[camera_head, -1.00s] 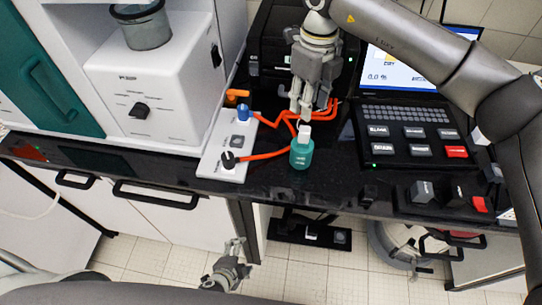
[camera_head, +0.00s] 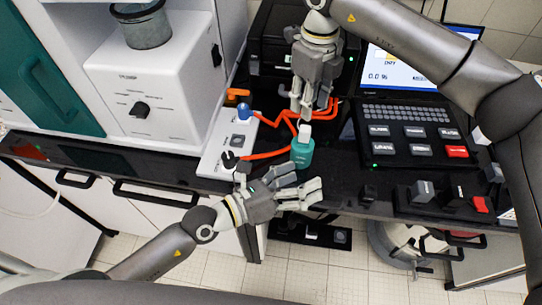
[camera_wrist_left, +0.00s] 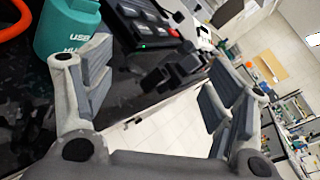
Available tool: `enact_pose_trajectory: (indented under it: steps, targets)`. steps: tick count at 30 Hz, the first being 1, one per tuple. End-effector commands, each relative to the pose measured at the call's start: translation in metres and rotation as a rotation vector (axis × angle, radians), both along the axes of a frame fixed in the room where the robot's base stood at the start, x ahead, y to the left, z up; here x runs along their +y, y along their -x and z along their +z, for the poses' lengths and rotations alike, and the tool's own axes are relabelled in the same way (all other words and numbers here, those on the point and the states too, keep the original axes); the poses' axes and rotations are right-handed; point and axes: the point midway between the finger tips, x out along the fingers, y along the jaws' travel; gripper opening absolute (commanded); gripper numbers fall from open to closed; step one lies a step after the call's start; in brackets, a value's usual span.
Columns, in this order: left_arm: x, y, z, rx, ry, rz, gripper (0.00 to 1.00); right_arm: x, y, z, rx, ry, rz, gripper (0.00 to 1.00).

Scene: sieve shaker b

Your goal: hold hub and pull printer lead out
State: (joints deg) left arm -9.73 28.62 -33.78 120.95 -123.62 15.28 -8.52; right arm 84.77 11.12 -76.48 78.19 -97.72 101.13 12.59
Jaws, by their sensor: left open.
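The teal hub (camera_head: 302,153) stands upright near the bench's front edge, with a white block on top. In the left wrist view the hub (camera_wrist_left: 68,30), marked "USB HUB", is beside the left finger, outside the open jaws. My left gripper (camera_head: 302,184) is open and empty, just in front of and below the hub. Orange leads (camera_head: 287,121) run behind and left of the hub; I cannot tell which is the printer's. My right gripper (camera_head: 301,112) points down among them, just behind the hub; its fingertips look close together, and its hold is unclear.
A white strip (camera_head: 215,158) with knobs lies left of the hub, beside a white machine (camera_head: 150,95). A black keypad unit (camera_head: 415,140) with a screen is at right. A black machine (camera_head: 268,55) stands behind. Small dark blocks sit at front right.

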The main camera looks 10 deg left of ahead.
Motion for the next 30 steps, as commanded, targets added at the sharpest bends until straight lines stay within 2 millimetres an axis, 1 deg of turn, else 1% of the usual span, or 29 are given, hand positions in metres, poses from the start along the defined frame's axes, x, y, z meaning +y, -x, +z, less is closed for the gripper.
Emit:
enact_pose_trajectory:
  steps: [1, 6, 9, 13, 17, 30]
  targets:
    - [0.010, -0.013, -0.001, -0.053, -0.096, -0.007, 0.78, 0.000, 0.000, 0.000, 0.000, 0.000, 0.000, 0.36]
    - [0.044, -0.043, -0.010, -0.159, -0.373, -0.022, 0.78, 0.000, 0.000, 0.000, 0.000, 0.000, 0.000, 0.36]
    - [0.060, -0.054, -0.014, -0.186, -0.476, -0.022, 0.78, 0.000, 0.000, 0.000, 0.000, 0.000, 0.000, 0.36]
    - [0.070, -0.062, -0.017, -0.201, -0.542, -0.021, 0.78, 0.000, 0.000, 0.000, 0.000, 0.000, 0.000, 0.36]
    - [0.066, -0.069, -0.021, -0.202, -0.554, -0.022, 0.78, 0.000, 0.000, 0.000, 0.000, 0.000, 0.000, 0.36]
    - [0.016, -0.118, -0.049, -0.201, -0.550, -0.022, 0.78, 0.000, 0.000, 0.000, 0.000, 0.000, 0.000, 0.36]
